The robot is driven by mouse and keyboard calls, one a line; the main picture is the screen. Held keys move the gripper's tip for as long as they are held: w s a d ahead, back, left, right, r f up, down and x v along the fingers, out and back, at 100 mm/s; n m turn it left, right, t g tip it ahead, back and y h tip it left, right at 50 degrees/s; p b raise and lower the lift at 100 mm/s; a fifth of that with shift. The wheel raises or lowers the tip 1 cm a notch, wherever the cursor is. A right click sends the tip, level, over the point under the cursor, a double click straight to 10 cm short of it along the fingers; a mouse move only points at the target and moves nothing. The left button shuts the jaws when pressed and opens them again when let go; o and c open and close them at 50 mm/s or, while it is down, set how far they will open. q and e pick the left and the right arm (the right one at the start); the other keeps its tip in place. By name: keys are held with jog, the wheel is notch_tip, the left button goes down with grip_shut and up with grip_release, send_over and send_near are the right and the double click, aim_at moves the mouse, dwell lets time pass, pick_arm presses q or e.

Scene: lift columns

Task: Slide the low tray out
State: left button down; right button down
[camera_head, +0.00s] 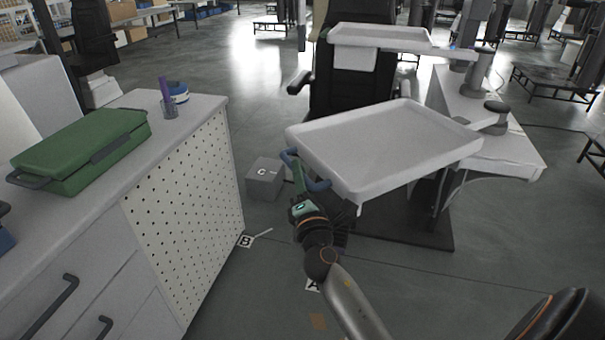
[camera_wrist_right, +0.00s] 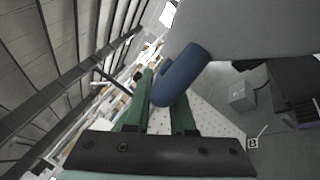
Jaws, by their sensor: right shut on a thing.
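The low tray (camera_head: 390,140) is a wide, shallow white tray with a raised rim, on a stand to the right of the cabinet. A blue handle (camera_head: 318,186) sits at its near left edge. My right gripper (camera_head: 296,168) has its green fingers shut on this handle. In the right wrist view the blue handle (camera_wrist_right: 182,72) passes between the fingers of the right gripper (camera_wrist_right: 165,88), and the tray's grey underside (camera_wrist_right: 245,28) fills the top right. The tray looks empty. My left gripper is not in view.
A smaller upper tray (camera_head: 380,37) stands higher behind. A grey box marked C (camera_head: 264,180) is on the floor left of the low tray. A cabinet with a perforated side (camera_head: 185,215) stands at left, carrying a green case (camera_head: 85,145). Floor between cabinet and stand is mostly open.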

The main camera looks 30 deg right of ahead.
pick_arm(q)
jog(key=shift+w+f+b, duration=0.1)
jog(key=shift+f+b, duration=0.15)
jog(key=shift+b, duration=0.15)
pick_arm(e)
jog(key=a, duration=0.4)
jog(key=shift+w+a, duration=0.15)
jog(key=shift+a, duration=0.25)
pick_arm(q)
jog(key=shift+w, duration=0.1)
pick_arm(e)
jog(key=c, duration=0.8)
grip_release()
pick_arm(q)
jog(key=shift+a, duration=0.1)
pick_arm(e)
jog(key=shift+o, duration=0.2)
